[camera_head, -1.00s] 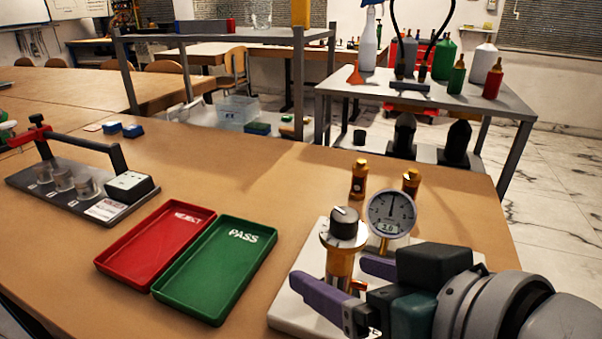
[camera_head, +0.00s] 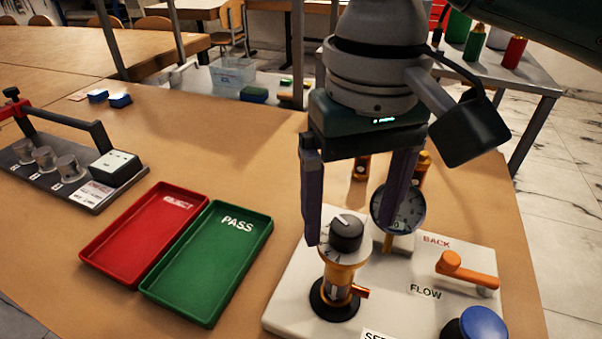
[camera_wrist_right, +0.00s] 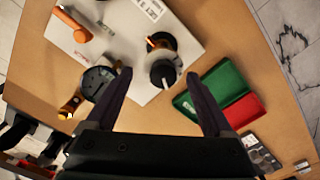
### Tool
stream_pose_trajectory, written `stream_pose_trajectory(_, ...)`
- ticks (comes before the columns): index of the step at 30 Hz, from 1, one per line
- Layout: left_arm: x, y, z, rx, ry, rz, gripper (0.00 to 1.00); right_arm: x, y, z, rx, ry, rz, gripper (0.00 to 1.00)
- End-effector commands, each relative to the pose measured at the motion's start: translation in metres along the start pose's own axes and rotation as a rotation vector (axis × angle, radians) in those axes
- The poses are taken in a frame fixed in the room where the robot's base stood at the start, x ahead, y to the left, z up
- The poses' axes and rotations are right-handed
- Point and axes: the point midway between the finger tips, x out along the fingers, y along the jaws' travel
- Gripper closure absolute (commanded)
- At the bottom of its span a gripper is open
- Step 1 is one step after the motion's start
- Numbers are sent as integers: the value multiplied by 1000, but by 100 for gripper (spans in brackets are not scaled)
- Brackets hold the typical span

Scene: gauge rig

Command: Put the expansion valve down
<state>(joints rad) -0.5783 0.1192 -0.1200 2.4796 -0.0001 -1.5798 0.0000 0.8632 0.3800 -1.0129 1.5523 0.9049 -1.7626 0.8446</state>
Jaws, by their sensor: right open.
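The expansion valve, a brass body (camera_head: 338,283) with a black knob (camera_head: 347,233) and a small orange side outlet, stands upright in a black ring on the white rig plate (camera_head: 290,305). In the right wrist view its knob (camera_wrist_right: 163,72) shows between the fingertips. My right gripper (camera_head: 352,232) points down from above, open, with one finger on the left of the knob and the other towards the gauge (camera_head: 398,209). I cannot tell whether either finger touches the valve. My left gripper is not in view.
A green PASS tray (camera_head: 208,262) and a red REJECT tray (camera_head: 140,235) lie left of the plate. The plate also carries an orange lever (camera_head: 466,272) and a blue knob (camera_head: 483,328). Brass fittings stand behind the gauge. A rack (camera_head: 80,180) sits at far left.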

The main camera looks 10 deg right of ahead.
Motion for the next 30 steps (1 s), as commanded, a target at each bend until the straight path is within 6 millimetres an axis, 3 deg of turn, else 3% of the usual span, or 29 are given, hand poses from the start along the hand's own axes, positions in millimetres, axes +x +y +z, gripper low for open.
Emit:
stream_pose_trajectory(15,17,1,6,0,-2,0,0,68,-4,0,-3,1,-1,14)
stream_pose_trajectory(24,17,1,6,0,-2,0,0,74,-4,0,-5,4,-2,14)
stream_pose_trajectory(30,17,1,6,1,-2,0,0,73,-4,0,-4,4,-2,35)
